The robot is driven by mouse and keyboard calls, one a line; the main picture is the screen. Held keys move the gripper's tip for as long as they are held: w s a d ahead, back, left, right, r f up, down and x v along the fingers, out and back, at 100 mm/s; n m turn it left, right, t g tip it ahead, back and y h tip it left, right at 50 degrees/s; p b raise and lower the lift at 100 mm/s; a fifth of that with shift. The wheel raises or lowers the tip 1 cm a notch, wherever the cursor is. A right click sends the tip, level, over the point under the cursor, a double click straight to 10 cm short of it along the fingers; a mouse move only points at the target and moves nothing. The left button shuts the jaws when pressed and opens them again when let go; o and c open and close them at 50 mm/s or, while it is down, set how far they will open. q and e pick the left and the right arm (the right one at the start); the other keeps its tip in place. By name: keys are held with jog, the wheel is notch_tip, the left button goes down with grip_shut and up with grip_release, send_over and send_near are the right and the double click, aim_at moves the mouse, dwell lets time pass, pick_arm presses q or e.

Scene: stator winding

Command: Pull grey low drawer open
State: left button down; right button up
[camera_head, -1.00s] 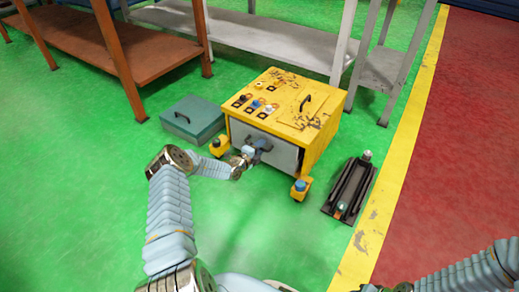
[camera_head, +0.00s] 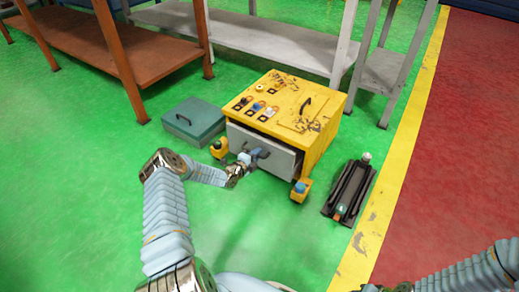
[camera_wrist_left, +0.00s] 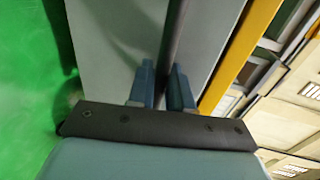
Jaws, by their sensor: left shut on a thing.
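The grey low drawer (camera_head: 280,160) sits in the front of a yellow cabinet (camera_head: 310,112) and stands partly out, with a dark gap along its top edge. My left gripper (camera_head: 258,154) is at the middle of the drawer front, shut on its handle. In the left wrist view the two blue fingers (camera_wrist_left: 162,88) sit on either side of the dark handle bar (camera_wrist_left: 174,45), with the grey drawer front (camera_wrist_left: 105,45) behind. In the head view the gripper hides most of the handle. My right arm shows at the lower right, but its gripper is out of view.
A teal box (camera_head: 193,121) is left of the cabinet. A black tool (camera_head: 350,190) lies to its right. Yellow feet (camera_head: 301,190) stick out at the front corners. An orange table and a grey shelf (camera_head: 250,38) stand behind. Green floor in front is clear.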

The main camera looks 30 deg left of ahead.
pick_arm(q)
jog(key=f+p+v, duration=0.2)
jog(key=p+v, duration=0.1)
jog(key=v, duration=0.9)
jog(key=s+f+p+v, duration=0.1)
jog(key=f+p+v, duration=0.2)
jog(key=v, duration=1)
jog(key=shift+s+p, duration=0.35)
jog(key=shift+p, duration=0.35)
jog(key=c, duration=1.2)
grip_release()
jog(key=v, duration=1.3)
jog(key=shift+s, duration=0.35)
